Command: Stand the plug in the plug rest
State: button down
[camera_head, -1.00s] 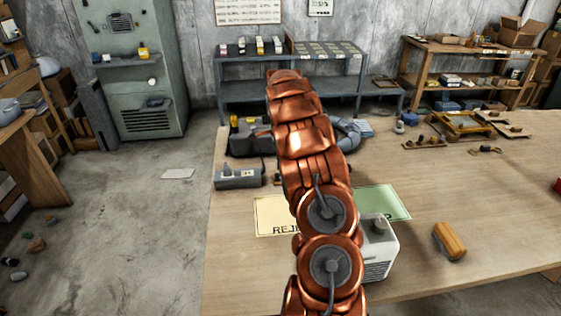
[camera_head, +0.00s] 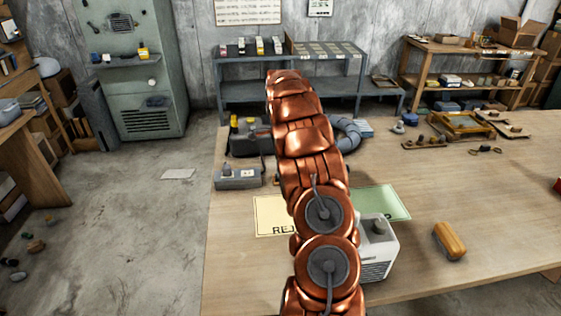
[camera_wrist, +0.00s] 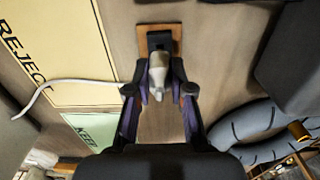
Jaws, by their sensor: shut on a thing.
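In the wrist view, my gripper (camera_wrist: 160,94) is shut on a pale grey-white plug (camera_wrist: 158,72), one finger on each side. A thin white cable (camera_wrist: 82,82) runs from near the plug to the left. The plug rest (camera_wrist: 173,33), a wooden base with a black block on it, lies just beyond the plug. The plug's far end overlaps the black block in the picture; I cannot tell whether it touches it or sits in it. In the head view my copper arm hides my gripper, the plug and the rest.
A yellow REJECT sheet (camera_head: 270,213) and a green KEEP sheet (camera_head: 385,199) lie on the table (camera_head: 480,210). A coiled grey hose (camera_wrist: 240,133) is close on the right in the wrist view.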

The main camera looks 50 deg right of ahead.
jog(key=shift+f+b, duration=0.35)
jog(key=shift+f, duration=0.85)
jog(key=c, duration=0.9)
grip_release()
jog(key=shift+c, duration=0.2)
jog(key=shift+r, duration=0.1)
notch_tip(320, 180, up, 12)
jog(key=shift+f, duration=0.15)
jog(key=shift+a, duration=0.1)
